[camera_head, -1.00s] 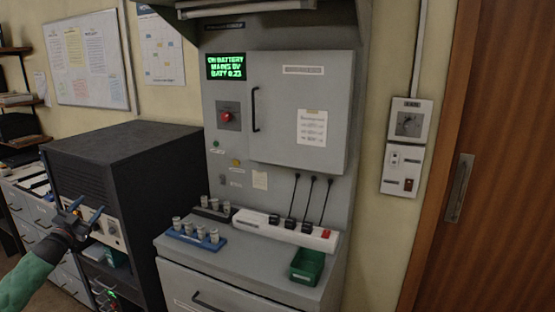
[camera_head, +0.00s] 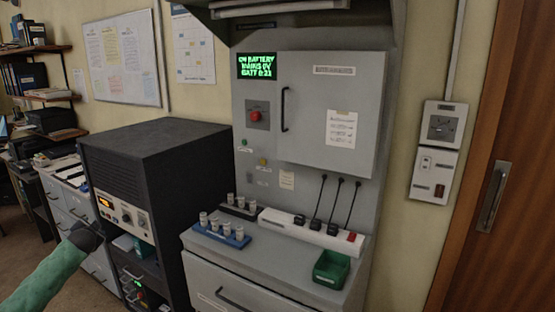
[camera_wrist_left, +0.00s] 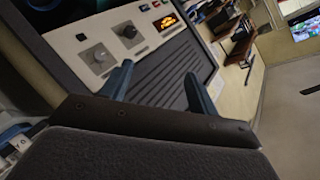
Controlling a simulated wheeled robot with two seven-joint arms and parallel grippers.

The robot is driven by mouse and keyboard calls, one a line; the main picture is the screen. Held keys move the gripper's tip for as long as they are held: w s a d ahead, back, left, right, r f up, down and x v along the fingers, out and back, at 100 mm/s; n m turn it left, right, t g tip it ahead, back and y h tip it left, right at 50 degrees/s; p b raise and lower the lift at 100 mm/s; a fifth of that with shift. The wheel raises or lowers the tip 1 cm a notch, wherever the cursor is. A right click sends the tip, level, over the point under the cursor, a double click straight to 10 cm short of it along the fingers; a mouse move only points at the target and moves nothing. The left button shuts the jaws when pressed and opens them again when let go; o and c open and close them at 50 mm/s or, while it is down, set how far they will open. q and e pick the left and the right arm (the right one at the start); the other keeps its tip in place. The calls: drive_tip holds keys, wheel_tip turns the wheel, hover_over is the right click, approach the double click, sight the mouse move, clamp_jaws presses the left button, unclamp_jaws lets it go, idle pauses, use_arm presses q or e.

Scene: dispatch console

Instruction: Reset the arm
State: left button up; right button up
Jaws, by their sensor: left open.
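My left arm comes in from the lower left in the head view, with a green sleeve and a dark wrist; its fingers are hidden or too dark to make out there. In the left wrist view my left gripper (camera_wrist_left: 158,90) is open and empty, its two blue fingers spread apart. Beyond the fingers is the front panel of the dark rack unit (camera_head: 150,150), with knobs and an orange display (camera_wrist_left: 166,22). The gripper looks apart from the panel. My right gripper is in neither view.
A grey cabinet (camera_head: 385,100) with a green-text screen (camera_head: 257,66) and a red switch (camera_head: 255,115) stands right of the rack. Its ledge holds a blue fuse tray (camera_head: 222,236), a white power strip (camera_head: 300,229) and a green bin (camera_head: 331,269). A wooden door (camera_head: 510,180) is at right.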

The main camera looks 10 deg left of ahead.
use_arm(q)
drive_tip(key=s+d+f+g+h, duration=0.15)
drive_tip(key=s+d+f, duration=0.55)
drive_tip(key=f, duration=0.8)
drive_tip(key=s+d+f+g+h, duration=0.15)
drive_tip(key=s+d+f, duration=0.35)
drive_tip(key=d+f, duration=0.8)
drive_tip(key=s+d+f+g+h, duration=0.15)
drive_tip(key=s+d+f, duration=0.4)
drive_tip(key=f, duration=1.25)
drive_tip(key=s+d+f+g+h, duration=0.1)
drive_tip(key=s+d+f, duration=0.6)
drive_tip(key=s+d, duration=0.5)
drive_tip(key=s+d+f+g+h, duration=0.2)
drive_tip(key=s+d+f, duration=0.6)
drive_tip(key=s+d, duration=0.4)
drive_tip(key=s+d+f+n+g+h, duration=0.1)
drive_tip(key=s+d+f+g, duration=0.1)
drive_tip(key=s+d+f, duration=0.6)
drive_tip(key=shift+s+d+f+b, duration=0.15)
drive_tip(key=shift+s+d+b, duration=0.15)
drive_tip(key=shift+s+d, duration=2.15)
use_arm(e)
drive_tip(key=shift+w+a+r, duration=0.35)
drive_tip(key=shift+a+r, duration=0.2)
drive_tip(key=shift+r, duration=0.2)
use_arm(q)
drive_tip(key=shift+w+d, duration=0.45)
drive_tip(key=shift+w, duration=0.05)
drive_tip(key=shift+c, duration=0.2)
